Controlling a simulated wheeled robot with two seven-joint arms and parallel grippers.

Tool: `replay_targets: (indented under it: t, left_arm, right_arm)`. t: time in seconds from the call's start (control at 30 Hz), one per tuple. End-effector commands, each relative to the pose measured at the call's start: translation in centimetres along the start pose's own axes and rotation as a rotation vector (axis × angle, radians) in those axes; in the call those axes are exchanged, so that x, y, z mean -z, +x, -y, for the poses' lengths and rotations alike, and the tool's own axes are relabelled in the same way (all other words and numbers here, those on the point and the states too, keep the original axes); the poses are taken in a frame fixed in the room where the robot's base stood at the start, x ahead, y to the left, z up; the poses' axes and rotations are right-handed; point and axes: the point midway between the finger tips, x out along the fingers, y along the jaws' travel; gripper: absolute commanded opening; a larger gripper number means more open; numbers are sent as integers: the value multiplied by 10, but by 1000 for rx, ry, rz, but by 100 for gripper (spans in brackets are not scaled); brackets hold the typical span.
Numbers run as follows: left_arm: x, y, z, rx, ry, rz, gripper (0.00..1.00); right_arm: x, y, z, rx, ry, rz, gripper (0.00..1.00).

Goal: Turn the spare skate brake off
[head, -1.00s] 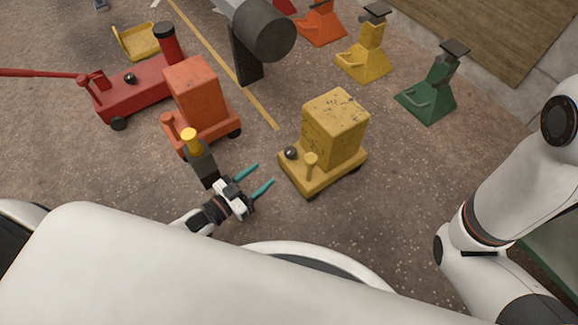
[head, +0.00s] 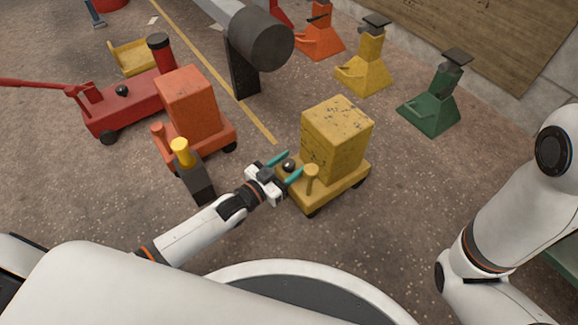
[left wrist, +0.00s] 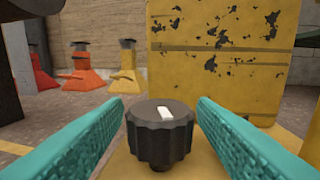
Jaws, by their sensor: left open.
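A yellow skate (head: 335,140) with chipped paint stands right of centre in the head view. A black ribbed knob (head: 289,164) sits on its low deck, beside a short yellow post (head: 311,176). My left gripper (head: 286,169) is open, its teal fingers reaching to the knob. In the left wrist view the knob (left wrist: 160,140) stands between the fingers, with a gap on each side. A white mark on its top points away from the camera, tilted slightly left. My right gripper is out of the head view; only its arm shows.
An orange skate (head: 190,108) and a yellow-capped dark post (head: 190,170) stand to the left. A red floor jack (head: 130,105) is farther left. Orange, yellow and green jack stands (head: 434,105) line the back. A dark cylinder on a post (head: 262,40) stands behind. Floor at right is clear.

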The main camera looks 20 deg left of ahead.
Motion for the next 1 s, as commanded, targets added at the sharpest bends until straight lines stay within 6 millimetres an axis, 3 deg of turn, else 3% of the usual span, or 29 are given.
replay_targets:
  t: [0.13,0.4,0.57,1.0]
  left_arm:
    - [0,0,0,0,0,0,52]
    - [0,0,0,0,0,0,8]
    - [-1,0,0,24,5,1,7]
    - [-1,1,0,347,5,3,7]
  right_arm:
    - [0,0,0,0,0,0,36]
    - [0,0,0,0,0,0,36]
    - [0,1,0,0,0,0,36]
    - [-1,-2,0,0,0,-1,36]
